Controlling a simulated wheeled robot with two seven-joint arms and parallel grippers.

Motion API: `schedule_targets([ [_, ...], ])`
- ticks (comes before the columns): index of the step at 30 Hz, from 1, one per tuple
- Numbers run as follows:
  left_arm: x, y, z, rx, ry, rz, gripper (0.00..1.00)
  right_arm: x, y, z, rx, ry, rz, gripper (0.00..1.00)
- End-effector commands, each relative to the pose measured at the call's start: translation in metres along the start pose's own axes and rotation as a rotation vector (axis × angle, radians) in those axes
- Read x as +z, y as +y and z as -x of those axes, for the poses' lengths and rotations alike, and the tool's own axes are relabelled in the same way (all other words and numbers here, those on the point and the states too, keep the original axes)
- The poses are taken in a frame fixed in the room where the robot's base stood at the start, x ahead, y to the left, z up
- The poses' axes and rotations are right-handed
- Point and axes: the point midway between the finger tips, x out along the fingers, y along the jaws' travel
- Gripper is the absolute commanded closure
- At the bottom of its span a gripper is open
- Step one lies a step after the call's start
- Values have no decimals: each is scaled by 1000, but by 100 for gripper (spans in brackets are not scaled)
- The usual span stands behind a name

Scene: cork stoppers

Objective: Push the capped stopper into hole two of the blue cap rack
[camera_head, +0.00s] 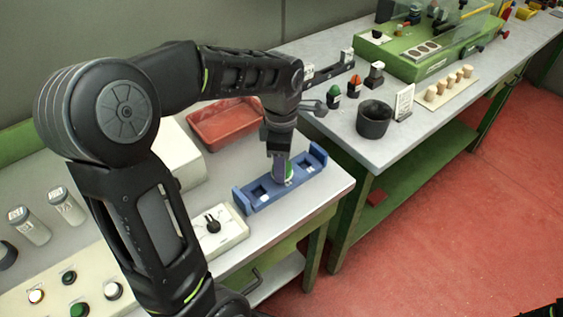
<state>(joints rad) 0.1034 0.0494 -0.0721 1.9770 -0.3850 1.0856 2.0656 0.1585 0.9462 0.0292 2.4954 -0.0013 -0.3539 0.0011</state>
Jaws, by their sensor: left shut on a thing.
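The blue cap rack (276,201) lies on the near bench with raised ends. One square hole shows at its left and another at its right; its middle is hidden behind my gripper. My left gripper (281,172) points down over the middle of the rack and is shut on the capped stopper (289,171).
A red tray (222,124) lies behind the rack. A white box with a black knob (212,222) sits at its front left. A dark cup (374,119) and several cork stoppers (449,82) on a pale board stand on the right bench. The bench edge is close right of the rack.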

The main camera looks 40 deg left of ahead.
Motion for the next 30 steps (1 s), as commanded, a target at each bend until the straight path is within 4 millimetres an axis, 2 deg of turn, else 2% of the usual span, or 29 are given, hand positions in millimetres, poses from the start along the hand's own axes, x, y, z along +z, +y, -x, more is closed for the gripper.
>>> schedule_targets([
  [4, 0, 0, -3, 0, 0, 0, 95, 0, 1, -2, 0, 0, 0, 32],
  [5, 0, 0, -3, 0, 0, 0, 57, 0, 1, -2, 0, 0, 0, 32],
  [14, 0, 0, -2, 0, 0, 0, 33, 0, 1, -2, 0, 0, 0, 32],
  [23, 0, 0, -1, 1, 0, 0, 33, 0, 1, -2, 0, 1, 0, 32],
  [26, 0, 1, 5, 3, -1, 0, 33, 0, 1, -2, 0, 1, 0, 32],
  [30, 1, 1, 24, 5, -1, -1, 33, 0, 1, -3, 0, 1, 0, 32],
])
